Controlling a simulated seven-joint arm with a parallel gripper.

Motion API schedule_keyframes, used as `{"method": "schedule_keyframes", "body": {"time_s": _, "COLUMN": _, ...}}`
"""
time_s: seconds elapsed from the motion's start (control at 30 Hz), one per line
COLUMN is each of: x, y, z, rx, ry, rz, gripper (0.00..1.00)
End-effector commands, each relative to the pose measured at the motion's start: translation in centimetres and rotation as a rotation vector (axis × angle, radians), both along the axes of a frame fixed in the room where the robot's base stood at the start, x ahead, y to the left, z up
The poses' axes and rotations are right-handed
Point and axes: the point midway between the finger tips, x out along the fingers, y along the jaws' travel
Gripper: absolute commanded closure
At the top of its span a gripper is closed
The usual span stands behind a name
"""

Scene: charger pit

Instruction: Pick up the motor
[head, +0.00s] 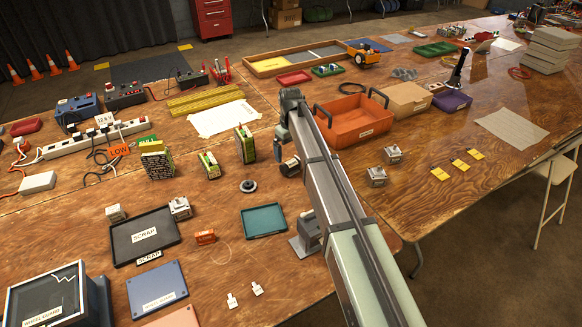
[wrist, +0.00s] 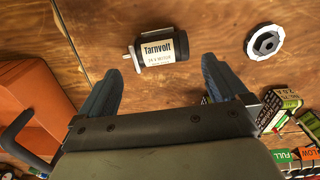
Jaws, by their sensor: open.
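The motor (wrist: 165,50) is a dark cylinder with a white label reading "Tarnvolt" and a short shaft on its left end. It lies on its side on the wooden table. In the head view the motor (head: 290,167) shows partly, beside my arm, which hides some of it. My gripper (wrist: 160,74) is open and empty. In the wrist view its two dark fingers stand apart, and the motor lies just beyond and between the fingertips, with no visible contact. In the head view my gripper (head: 280,146) hangs above and close to the motor.
A grey round part (wrist: 265,42) lies right of the motor in the wrist view. An orange tray (head: 357,128) with dark handles stands close by. Several battery packs (head: 244,144) stand left of my gripper. A teal tray (head: 264,221) lies nearer the camera. Table around the motor is bare.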

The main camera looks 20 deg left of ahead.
Motion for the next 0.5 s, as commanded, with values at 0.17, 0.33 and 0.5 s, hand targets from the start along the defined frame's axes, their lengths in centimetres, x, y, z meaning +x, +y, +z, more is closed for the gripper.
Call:
{"method": "schedule_keyframes", "body": {"time_s": 0.17, "x": -0.3, "y": -0.2, "z": -2.3, "rx": -0.001, "ry": 0.002, "rz": 0.000, "gripper": 0.00}}
{"method": "schedule_keyframes", "body": {"time_s": 0.33, "x": -0.2, "y": -0.1, "z": -4.1, "rx": -0.001, "ry": 0.002, "rz": 0.000, "gripper": 0.00}}
{"method": "schedule_keyframes", "body": {"time_s": 0.5, "x": -0.2, "y": -0.1, "z": -4.3, "rx": 0.000, "ry": 0.000, "rz": 0.000, "gripper": 0.00}}
